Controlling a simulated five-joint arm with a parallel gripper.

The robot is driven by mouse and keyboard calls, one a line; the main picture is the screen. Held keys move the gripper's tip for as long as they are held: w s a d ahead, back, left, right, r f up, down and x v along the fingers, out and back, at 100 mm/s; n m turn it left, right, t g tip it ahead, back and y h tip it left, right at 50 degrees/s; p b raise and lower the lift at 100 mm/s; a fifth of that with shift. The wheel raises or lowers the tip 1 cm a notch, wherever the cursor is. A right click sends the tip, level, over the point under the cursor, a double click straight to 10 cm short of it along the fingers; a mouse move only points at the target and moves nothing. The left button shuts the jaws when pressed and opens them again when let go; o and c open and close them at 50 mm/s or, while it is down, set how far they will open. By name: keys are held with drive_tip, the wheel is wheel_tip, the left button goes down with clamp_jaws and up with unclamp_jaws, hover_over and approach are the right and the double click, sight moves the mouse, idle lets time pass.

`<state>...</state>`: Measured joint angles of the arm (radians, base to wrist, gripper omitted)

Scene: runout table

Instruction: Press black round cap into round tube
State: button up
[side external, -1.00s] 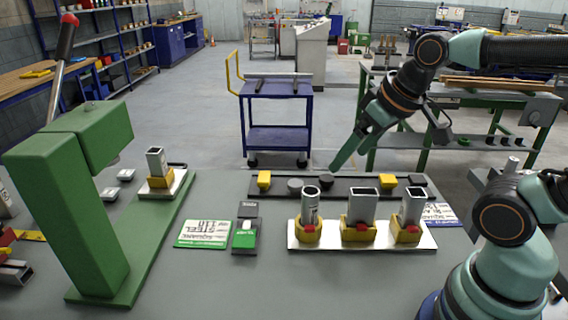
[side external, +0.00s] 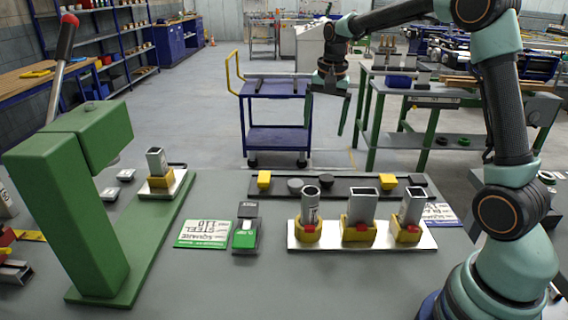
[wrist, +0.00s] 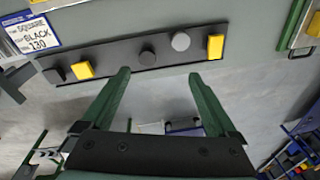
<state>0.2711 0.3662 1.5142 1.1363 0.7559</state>
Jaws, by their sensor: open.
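The round tube (side external: 311,211) stands upright in a yellow holder at the left of a metal plate. Two round caps lie on the dark strip behind it. The darker one, seemingly the black round cap (wrist: 147,56), is beside a lighter grey round cap (wrist: 181,41) in the wrist view. In the side view two round caps also show, the right one (side external: 311,183) just behind the round tube's top. My gripper (side external: 326,118) is open and empty, raised beyond the strip. In the wrist view its fingers (wrist: 158,76) point toward the strip, apart from the caps.
Square tubes (side external: 362,206) stand right of the round tube. Yellow caps (side external: 264,179) and a black cap (side external: 417,179) share the strip (side external: 350,188). A green press (side external: 60,200) with a square tube (side external: 156,162) stands left. The table front is clear.

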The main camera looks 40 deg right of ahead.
drive_tip(key=w+d+f+m+g, duration=0.1)
drive_tip(key=w+d+f+m, duration=0.25)
drive_tip(key=d+f, duration=0.3)
hover_over(326, 178)
drive_tip(key=shift+m, duration=0.25)
drive_tip(key=f, duration=0.7)
drive_tip(key=shift+w+d+f, duration=0.1)
drive_tip(key=shift+w+f, duration=0.1)
drive_tip(key=shift+w, duration=0.2)
drive_tip(key=f, duration=0.4)
drive_tip(key=shift+s+f, duration=0.2)
drive_tip(key=shift+s, duration=0.2)
drive_tip(key=shift+f, duration=0.6)
drive_tip(key=c, duration=1.4)
drive_tip(key=shift+c, duration=0.2)
drive_tip(key=shift+r, duration=0.1)
